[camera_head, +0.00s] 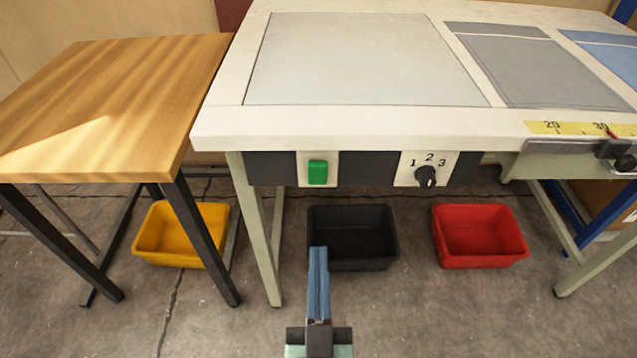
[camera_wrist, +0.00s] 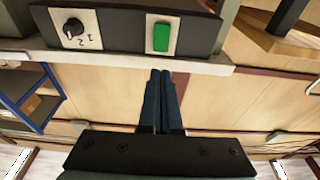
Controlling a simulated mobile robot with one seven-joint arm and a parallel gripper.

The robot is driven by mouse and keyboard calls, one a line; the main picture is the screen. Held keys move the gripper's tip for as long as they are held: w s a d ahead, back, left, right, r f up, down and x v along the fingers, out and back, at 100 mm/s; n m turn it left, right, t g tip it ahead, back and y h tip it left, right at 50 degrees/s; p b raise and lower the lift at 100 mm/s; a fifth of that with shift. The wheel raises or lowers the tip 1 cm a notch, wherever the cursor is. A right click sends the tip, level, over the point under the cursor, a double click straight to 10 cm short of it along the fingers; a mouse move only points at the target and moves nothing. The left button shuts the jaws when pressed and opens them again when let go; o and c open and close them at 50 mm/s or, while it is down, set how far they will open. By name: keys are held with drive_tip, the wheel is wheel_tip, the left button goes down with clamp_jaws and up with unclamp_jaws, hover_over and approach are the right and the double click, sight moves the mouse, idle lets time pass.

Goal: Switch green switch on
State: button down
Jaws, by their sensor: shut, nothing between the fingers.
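The green switch (camera_head: 318,172) is a small rectangular rocker on a pale plate in the dark front panel of the white table. It also shows in the wrist view (camera_wrist: 161,37), upside down, a little above my fingertips in the picture. My gripper (camera_head: 318,252) is in front of and below the switch in the head view, its two blue fingers together and empty. In the wrist view my gripper (camera_wrist: 161,74) points toward the panel with its fingers shut. The fingertips look apart from the switch. I cannot tell which way the switch is tipped.
A black rotary knob (camera_head: 426,176) marked 1, 2, 3 is right of the switch. Below stand a yellow bin (camera_head: 180,252), a black bin (camera_head: 352,262) and a red bin (camera_head: 480,260). A wooden table (camera_head: 110,90) stands left. The white table's edge (camera_head: 360,130) overhangs the panel.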

sight(319, 170)
drive_tip(key=w, duration=0.4)
drive_tip(key=w+r, duration=0.1)
drive_tip(key=w, duration=0.3)
drive_tip(key=w+r, duration=0.1)
drive_tip(key=w, duration=0.4)
drive_tip(key=shift+r, duration=0.25)
